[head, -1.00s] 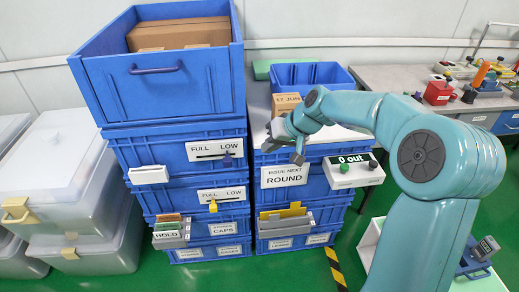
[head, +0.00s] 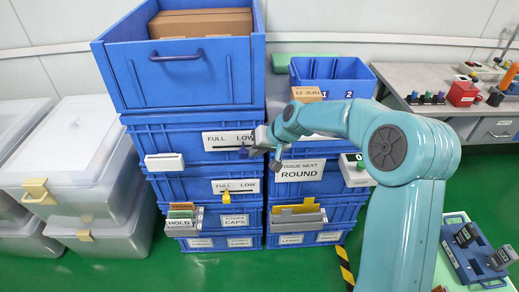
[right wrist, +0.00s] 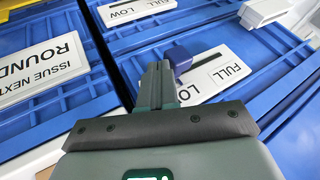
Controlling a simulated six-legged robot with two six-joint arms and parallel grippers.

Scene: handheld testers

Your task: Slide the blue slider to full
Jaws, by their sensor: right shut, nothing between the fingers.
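The blue slider (right wrist: 179,58) shows in the right wrist view as a small blue knob at the LOW end of a dark slot. The slot is on a white FULL–LOW plate (right wrist: 218,72), which the head view shows on the upper blue crate (head: 222,141). My right gripper (right wrist: 160,72) is shut with nothing between its fingers. Its tips are right beside the knob; I cannot tell whether they touch. In the head view my right gripper (head: 264,139) is at the plate's right end and the knob is hard to make out. My left gripper is not in view.
A second FULL–LOW plate below has a yellow slider (head: 226,197). A white box (head: 164,162) juts out left of the plates. A second crate stack (head: 298,163) stands close to the right. Clear plastic bins (head: 75,150) stand at the left.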

